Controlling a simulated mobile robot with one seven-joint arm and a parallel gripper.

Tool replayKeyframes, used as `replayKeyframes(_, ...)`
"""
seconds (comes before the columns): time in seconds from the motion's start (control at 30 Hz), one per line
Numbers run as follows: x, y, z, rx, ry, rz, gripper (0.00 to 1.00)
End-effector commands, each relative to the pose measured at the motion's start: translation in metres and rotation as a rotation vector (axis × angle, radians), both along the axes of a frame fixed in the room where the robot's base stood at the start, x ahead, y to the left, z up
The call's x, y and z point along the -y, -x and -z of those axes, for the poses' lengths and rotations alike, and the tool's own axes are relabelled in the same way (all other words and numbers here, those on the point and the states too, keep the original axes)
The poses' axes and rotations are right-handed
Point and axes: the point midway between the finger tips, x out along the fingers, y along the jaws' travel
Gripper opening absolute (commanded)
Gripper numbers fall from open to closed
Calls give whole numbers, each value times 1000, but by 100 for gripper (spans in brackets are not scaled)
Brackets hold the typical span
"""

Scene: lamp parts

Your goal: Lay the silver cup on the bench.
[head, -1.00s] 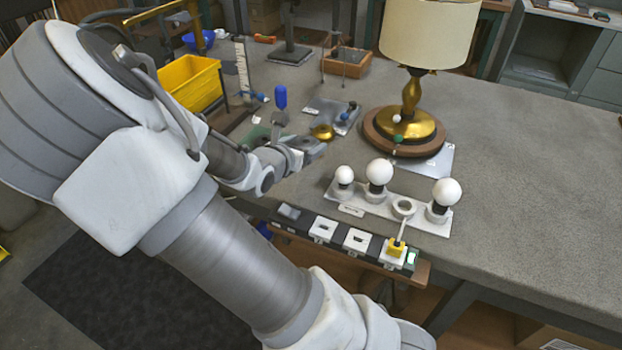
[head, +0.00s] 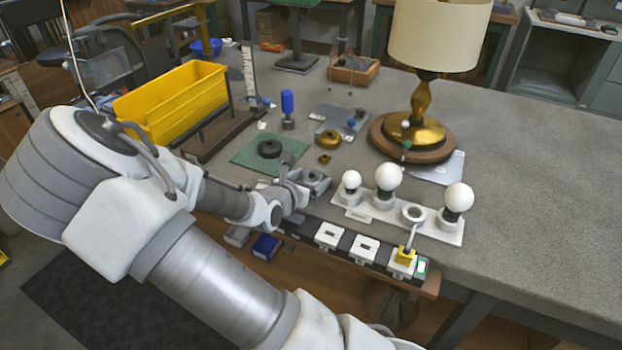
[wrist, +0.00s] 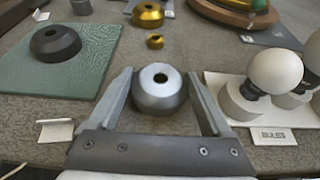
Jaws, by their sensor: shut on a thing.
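The silver cup (wrist: 160,92), rounded with a dark hole in its top, shows upright between the fingertips in the wrist view. My gripper (wrist: 160,86) is shut on it, one finger on each side. In the head view my gripper (head: 308,183) is low over the front part of the grey bench (head: 530,180), left of the bulb board. The cup is at or just above the bench surface; I cannot tell whether its base touches. My own gripper partly hides it in the head view.
A green mat (wrist: 92,82) with a black ring-shaped part (wrist: 55,42) lies to the left. A brass cup (head: 328,139) and small brass ring (head: 324,159) sit behind. The bulb board (head: 398,217) is close on the right. The power strip (head: 345,243) runs along the front edge.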

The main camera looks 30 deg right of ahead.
Motion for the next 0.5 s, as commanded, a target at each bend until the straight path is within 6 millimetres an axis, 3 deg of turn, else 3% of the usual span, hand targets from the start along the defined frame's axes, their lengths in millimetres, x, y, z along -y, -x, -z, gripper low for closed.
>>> replayKeyframes(0.07,0,0,4,1,-1,0,27)
replayKeyframes(0.1,0,0,2,1,-1,0,91)
replayKeyframes(0.13,0,0,2,0,0,0,96)
replayKeyframes(0.17,0,0,2,0,0,0,100)
replayKeyframes(0.5,0,0,-4,-1,1,0,100)
